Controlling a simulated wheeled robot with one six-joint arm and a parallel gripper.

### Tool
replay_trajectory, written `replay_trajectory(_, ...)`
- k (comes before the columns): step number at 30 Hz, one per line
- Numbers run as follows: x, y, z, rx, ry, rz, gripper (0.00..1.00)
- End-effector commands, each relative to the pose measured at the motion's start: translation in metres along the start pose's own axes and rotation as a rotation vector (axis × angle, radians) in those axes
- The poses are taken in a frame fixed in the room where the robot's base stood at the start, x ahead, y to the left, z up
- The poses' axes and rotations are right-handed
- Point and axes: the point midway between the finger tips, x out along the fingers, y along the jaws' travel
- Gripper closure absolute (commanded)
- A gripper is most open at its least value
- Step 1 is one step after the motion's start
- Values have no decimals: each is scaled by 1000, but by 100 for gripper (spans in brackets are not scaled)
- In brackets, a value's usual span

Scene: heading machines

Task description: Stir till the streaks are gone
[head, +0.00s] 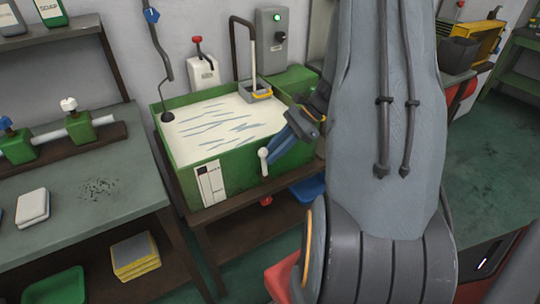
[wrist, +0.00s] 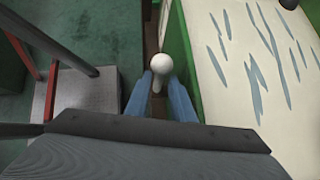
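A green tank (head: 183,162) on a stand holds off-white liquid (head: 190,146) with several blue-grey streaks across its surface. The streaked liquid also shows at right in the wrist view (wrist: 225,75). A white-knobbed handle (head: 264,155) is at the tank's front side. My gripper (wrist: 160,82) has its blue fingers apart, one on each side of the handle's lower part, with the white knob (wrist: 162,62) just beyond the tips. I see no clear contact. In the head view my gripper (head: 268,152) is beside the knob, and my arm hides what is behind it.
A dark rod with a blue knob (head: 152,15) reaches down to the tank's left corner. A grey and yellow box (head: 258,93) sits on the back rim. A grey control box with a green light (head: 273,40) is behind. A workbench (head: 125,170) stands left.

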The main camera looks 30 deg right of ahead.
Motion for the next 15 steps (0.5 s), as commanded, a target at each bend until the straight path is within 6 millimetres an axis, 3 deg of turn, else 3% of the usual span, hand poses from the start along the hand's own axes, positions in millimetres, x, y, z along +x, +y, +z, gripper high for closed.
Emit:
replay_trajectory(9, -50, -1, -1, 0, 1, -2, 78)
replay_trajectory(15, -63, 0, 0, -1, 0, 1, 78)
